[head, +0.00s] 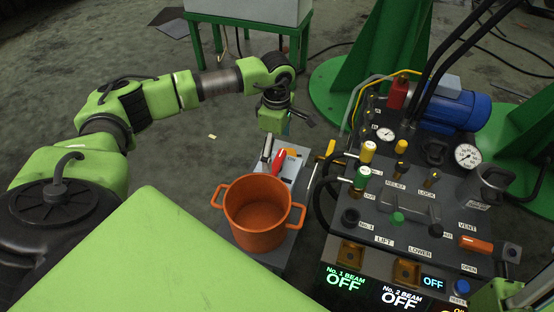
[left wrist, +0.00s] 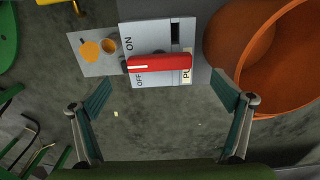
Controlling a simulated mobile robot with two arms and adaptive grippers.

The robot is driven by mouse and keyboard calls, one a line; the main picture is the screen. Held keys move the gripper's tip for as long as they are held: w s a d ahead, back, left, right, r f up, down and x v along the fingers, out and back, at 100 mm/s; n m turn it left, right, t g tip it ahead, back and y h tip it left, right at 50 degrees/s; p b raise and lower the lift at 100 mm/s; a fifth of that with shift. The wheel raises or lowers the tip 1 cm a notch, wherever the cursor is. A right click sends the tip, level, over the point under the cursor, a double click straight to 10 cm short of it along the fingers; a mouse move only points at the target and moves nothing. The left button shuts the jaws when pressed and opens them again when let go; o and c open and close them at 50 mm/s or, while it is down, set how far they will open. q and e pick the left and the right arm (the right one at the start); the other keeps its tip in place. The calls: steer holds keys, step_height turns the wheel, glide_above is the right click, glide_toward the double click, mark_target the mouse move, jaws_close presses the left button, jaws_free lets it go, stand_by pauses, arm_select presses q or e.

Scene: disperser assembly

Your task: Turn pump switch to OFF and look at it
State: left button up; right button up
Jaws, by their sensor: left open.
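The pump switch is a red lever (left wrist: 160,63) on a light grey plate (left wrist: 158,25) marked ON and OFF. In the left wrist view the lever lies level, with a white mark on its left end between the two words. I cannot tell which setting it is in. The lever (head: 277,162) also shows in the head view, just behind the orange pot. My left gripper (head: 286,123) is beyond the switch there. In its wrist view the left gripper (left wrist: 165,105) is open and empty, its fingers apart and not touching the lever.
An orange pot (head: 236,210) with two handles stands close to the switch. A control panel (head: 385,215) with valves, gauges and a blue motor (head: 451,108) fills the right. Signs there read No. 1 BEAM OFF and No. 2 BEAM OFF.

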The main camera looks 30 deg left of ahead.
mark_target(277, 162)
arm_select(q)
step_height(277, 162, down, 5)
steer(key=shift+f+b, duration=0.15)
steer(key=shift+b, duration=0.55)
steer(key=c, duration=1.1)
